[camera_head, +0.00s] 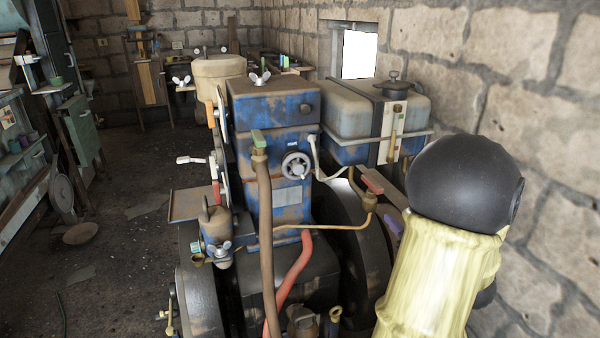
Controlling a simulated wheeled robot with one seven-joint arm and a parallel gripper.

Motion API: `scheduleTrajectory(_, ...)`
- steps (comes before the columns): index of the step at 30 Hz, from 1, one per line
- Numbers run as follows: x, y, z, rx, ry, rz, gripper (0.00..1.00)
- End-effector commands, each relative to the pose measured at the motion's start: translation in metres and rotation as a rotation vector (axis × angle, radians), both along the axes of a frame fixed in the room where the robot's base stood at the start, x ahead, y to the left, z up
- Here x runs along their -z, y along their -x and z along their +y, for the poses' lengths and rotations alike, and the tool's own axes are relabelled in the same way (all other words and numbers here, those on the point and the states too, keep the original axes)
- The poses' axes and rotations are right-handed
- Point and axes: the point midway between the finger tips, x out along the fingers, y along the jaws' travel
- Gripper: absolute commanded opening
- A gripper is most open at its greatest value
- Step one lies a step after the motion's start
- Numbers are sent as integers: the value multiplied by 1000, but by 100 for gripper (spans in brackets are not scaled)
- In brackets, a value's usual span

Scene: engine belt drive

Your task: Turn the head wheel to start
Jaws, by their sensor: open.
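A small round grey hand wheel (296,165) sits on the front face of the blue engine's (272,125) upper block, right of centre; it looks like the head wheel. Its face is toward me, with a pale knob near its lower right rim. Nothing touches it. My gripper is out of view. A part of my arm, a black rounded joint on a pale yellow link, fills the lower right, well right of the wheel.
A brown hose (264,230) with a green lever (258,138) rises just left of the wheel. A grey tank (370,115) stands behind right, near the stone wall (520,50). A dark flywheel (362,250) is lower right. Open floor (120,260) lies left.

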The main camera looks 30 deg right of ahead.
Motion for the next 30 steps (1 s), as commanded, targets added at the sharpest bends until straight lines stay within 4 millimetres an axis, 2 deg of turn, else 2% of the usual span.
scheduleTrajectory(1, 3, -13, 6, 4, 5, 27, 42)
scheduleTrajectory(5, 17, -46, 24, 46, 8, 133, 42)
scheduleTrajectory(9, 37, -76, 55, 83, -3, 276, 42)
scheduleTrajectory(11, 47, -85, 72, 92, -13, 342, 42)
scheduleTrajectory(15, 70, -95, 119, 92, -42, 511, 42)
scheduleTrajectory(19, 92, -92, 172, 64, -75, 684, 42)
scheduleTrajectory(22, 108, -79, 217, 24, -99, 825, 42)
scheduleTrajectory(27, 129, -40, 294, -76, -132, 1076, 42)
scheduleTrajectory(30, 134, -15, 328, -130, -143, 1192, 42)
